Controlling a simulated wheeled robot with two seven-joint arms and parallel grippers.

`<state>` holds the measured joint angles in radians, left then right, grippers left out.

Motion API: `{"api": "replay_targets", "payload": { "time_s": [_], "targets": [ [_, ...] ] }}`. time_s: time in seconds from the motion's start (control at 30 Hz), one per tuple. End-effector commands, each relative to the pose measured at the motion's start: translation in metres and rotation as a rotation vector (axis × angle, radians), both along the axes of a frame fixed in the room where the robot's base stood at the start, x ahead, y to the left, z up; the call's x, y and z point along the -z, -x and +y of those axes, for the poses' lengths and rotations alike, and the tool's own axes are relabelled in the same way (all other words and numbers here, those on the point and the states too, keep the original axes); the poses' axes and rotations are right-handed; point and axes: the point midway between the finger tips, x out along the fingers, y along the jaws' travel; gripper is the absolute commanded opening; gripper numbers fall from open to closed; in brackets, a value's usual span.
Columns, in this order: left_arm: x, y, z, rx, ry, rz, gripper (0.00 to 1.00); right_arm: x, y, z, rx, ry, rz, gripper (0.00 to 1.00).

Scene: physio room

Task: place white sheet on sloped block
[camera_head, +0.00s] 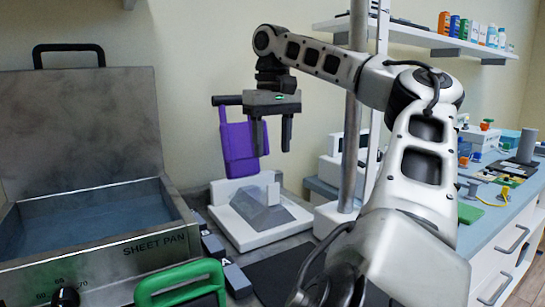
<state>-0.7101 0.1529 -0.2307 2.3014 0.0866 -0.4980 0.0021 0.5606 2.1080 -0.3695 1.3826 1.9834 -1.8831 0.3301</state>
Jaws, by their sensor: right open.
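A grey sloped block (262,217) stands on a white base (230,228) behind the pan's right side. A small pale upright piece (266,184) is at the back of the block; I cannot tell whether it is part of the stand. I cannot clearly make out a loose white sheet. My right gripper (272,146) is open above the block, fingers pointing down, with nothing seen between them. Its left finger overlaps the right edge of a purple panel (238,148); I cannot tell whether they touch. My left gripper is not in view.
An open metal pan (105,250) marked SHEET PAN, with a raised lid, fills the left. A green handle (180,284) stands in front. A metal pole (352,110) rises behind my right arm. A cluttered bench (490,215) is at the right.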

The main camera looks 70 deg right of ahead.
Motion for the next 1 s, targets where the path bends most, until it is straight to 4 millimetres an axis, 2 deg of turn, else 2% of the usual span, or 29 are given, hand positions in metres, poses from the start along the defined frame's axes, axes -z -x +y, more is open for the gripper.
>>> {"api": "replay_targets", "payload": {
  "time_s": [0.07,0.2,0.4,0.6,0.77,1.0],
  "targets": [
    [-0.014,0.003,0.003,-0.013,0.002,-0.014,1.0,-0.015,0.0,0.0,0.0,0.0,0.001,0.48],
    [-0.015,0.004,0.005,-0.021,0.007,-0.004,1.0,-0.026,0.0,0.0,0.0,-0.001,0.002,0.48],
    [-0.004,0.006,0.004,-0.02,0.002,0.019,1.0,-0.029,0.0,0.0,-0.001,-0.001,0.001,0.48],
    [-0.005,0.003,0.004,-0.018,0.003,0.011,1.0,-0.028,0.0,0.0,-0.001,-0.001,0.001,0.48],
    [-0.002,0.002,0.003,-0.015,0.004,0.004,1.0,-0.017,0.0,0.0,-0.001,-0.001,0.002,0.48],
    [0.018,0.004,-0.001,0.001,0.006,0.021,1.0,0.027,0.0,0.001,-0.002,-0.002,0.002,0.48]
  ]
}}
